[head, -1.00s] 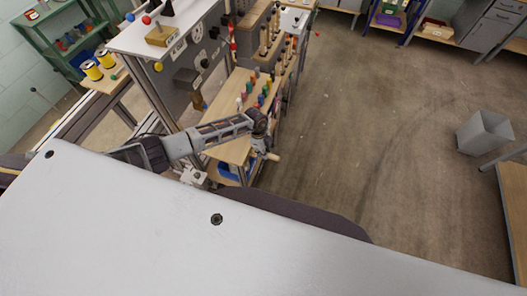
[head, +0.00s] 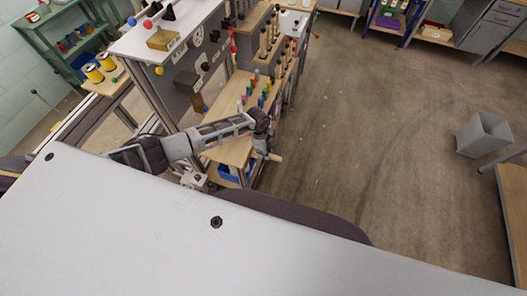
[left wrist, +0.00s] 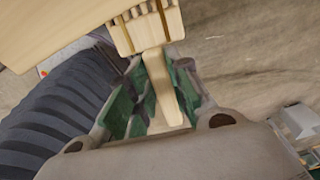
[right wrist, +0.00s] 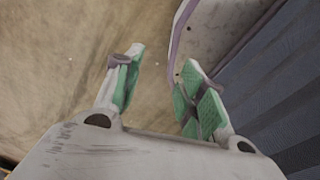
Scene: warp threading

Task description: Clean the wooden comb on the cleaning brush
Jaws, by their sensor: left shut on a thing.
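The wooden comb (left wrist: 148,26) is pale wood with teeth at the top of the left wrist view. My left gripper (left wrist: 160,72) is shut on the comb's handle, which lies between its green pads. In the head view my left gripper (head: 262,142) is beside the front of a wooden workbench, and a small tan end of the comb (head: 273,157) shows just below it. My right gripper (right wrist: 163,62) is open and empty over bare floor in the right wrist view; it is hidden in the head view. I cannot make out the cleaning brush for certain.
The wooden workbench (head: 232,152) carries several coloured pegs. A grey panel (head: 185,70) with knobs stands behind it. Yellow spools (head: 93,73) sit on a side shelf at left. A grey bin (head: 484,135) stands at right. The floor (head: 370,130) between is clear.

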